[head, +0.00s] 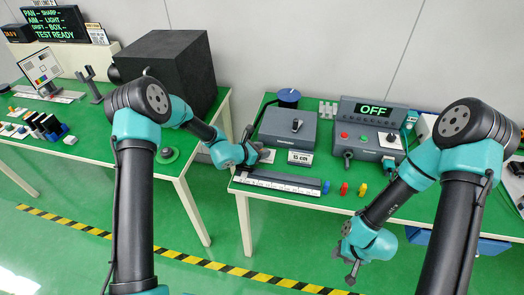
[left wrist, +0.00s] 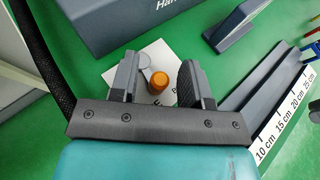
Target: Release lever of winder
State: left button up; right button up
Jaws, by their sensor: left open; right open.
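A small lever with an orange knob (left wrist: 158,81) on a grey arm shows in the left wrist view, over a white lettered plate (left wrist: 112,78). My left gripper (left wrist: 160,70) is open with its fingers on either side of the knob; I cannot tell whether they touch it. In the head view my left gripper (head: 264,154) is at the front left of a dark grey box (head: 284,129), and the lever is hidden behind it. My right gripper (head: 350,274) is open and empty, low in front of the right table.
A ruler strip (head: 278,186) lies along the table's front edge, beside a "15 cm" sign (head: 300,158). A control box with an OFF display (head: 373,111) stands at the back right. A gap separates the two tables.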

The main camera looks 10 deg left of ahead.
pick_arm(q)
grip_shut()
dwell(0.5)
jog(key=shift+w+m+g, duration=0.1)
jog(key=shift+m+g, duration=0.2)
jog(key=shift+m, duration=0.1)
jog(key=shift+w+a+m+g+h, duration=0.15)
jog(key=shift+a+m+g+h, duration=0.1)
jog(key=shift+m+g+h, duration=0.5)
jog(key=shift+w+a+m+g+h, duration=0.1)
jog(key=shift+a+m+g+h, duration=0.25)
jog(key=shift+m+g, duration=0.7)
grip_release()
